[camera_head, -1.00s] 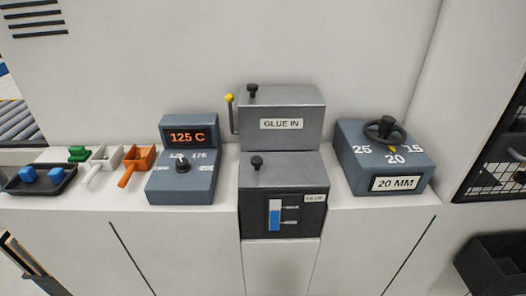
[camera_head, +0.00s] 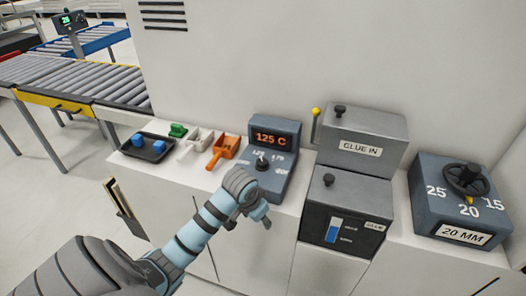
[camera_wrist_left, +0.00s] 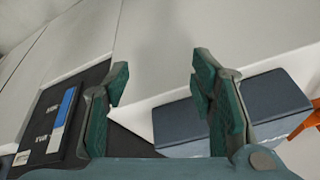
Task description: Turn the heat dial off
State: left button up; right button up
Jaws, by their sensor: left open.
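The heat dial (camera_head: 262,163) is a small black knob on the sloping top of a blue-grey heater box (camera_head: 273,182). The display (camera_head: 272,138) behind it reads 125 C in orange. Which way the knob points is too small to tell. My left gripper (camera_head: 262,218) hangs in front of the heater box, nearer to me than the dial and apart from it. In the left wrist view my left gripper (camera_wrist_left: 160,95) is open and empty, with the heater box (camera_wrist_left: 270,100) behind its right finger. The knob is not visible there. My right gripper is not in view.
The glue unit (camera_head: 345,195) stands right of the heater box and shows in the left wrist view (camera_wrist_left: 80,120). A dial box (camera_head: 450,215) reading 20 MM is farther right. Left are an orange scoop (camera_head: 224,148), other scoops and a black tray (camera_head: 133,150).

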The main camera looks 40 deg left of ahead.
pick_arm(q)
jog(key=n, duration=0.2)
send_near(262, 161)
jog(key=shift+t, duration=0.3)
jog(key=x, duration=0.7)
jog(key=shift+s+f, duration=0.15)
jog(key=shift+f, duration=0.35)
jog(key=shift+a+f, duration=0.1)
jog(key=shift+f, duration=0.25)
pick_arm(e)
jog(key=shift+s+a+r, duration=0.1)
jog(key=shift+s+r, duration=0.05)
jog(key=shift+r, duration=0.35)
